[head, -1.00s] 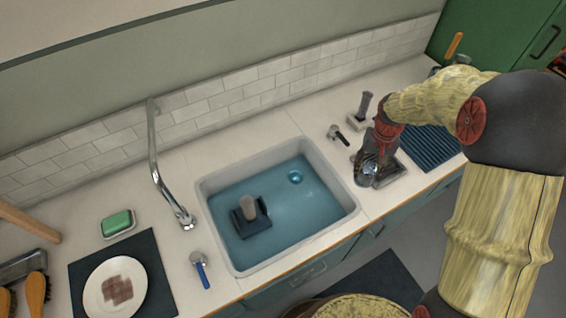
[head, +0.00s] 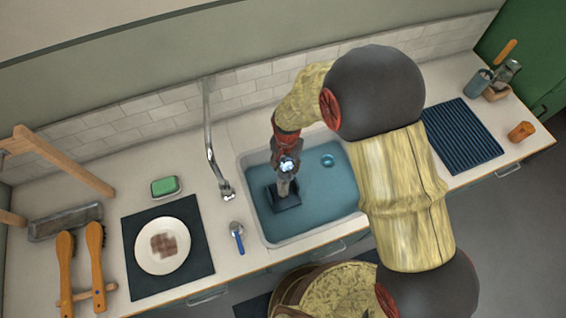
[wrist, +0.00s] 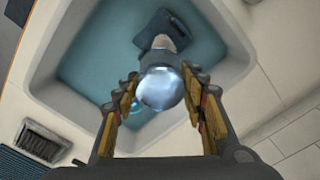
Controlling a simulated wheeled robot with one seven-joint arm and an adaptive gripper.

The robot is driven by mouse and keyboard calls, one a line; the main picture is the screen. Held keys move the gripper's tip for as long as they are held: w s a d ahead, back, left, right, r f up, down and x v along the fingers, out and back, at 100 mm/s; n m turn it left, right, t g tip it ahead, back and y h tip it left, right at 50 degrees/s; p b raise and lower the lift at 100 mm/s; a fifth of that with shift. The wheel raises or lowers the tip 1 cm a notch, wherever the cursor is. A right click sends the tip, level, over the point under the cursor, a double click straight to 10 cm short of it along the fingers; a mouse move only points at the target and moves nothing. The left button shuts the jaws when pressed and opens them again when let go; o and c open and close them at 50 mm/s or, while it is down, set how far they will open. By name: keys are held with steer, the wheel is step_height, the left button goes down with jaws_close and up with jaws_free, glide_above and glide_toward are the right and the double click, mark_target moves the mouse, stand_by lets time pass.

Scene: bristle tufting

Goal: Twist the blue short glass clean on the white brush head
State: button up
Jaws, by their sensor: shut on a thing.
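My gripper (head: 287,168) is over the sink, its fingers closed around a short, shiny, bluish glass (wrist: 160,89). The glass shows end-on between the fingers in the wrist view and as a small bright patch (head: 288,166) in the head view. The pale brush head (wrist: 172,40) stands on a dark base (wrist: 152,27) in the sink; the base also shows below my gripper in the head view (head: 287,203). The glass overlaps the brush head in the wrist view. I cannot tell whether the glass is around it or above it.
The sink (head: 249,207) holds blue water. A tall tap (head: 212,145) and a blue-handled lever (head: 238,238) stand left of it. Further left are a green sponge (head: 165,186) and a plate (head: 146,259). A ribbed blue mat (head: 462,135) lies right.

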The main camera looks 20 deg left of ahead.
mark_target(283, 180)
steer(key=shift+s+a, duration=0.45)
steer(key=shift+s, duration=0.05)
steer(key=shift+f+b, duration=3.05)
steer(key=shift+f, duration=2.15)
steer(key=o, duration=0.9)
steer(key=c, duration=0.8)
steer(key=shift+f+b, duration=0.3)
steer(key=shift+f, duration=0.1)
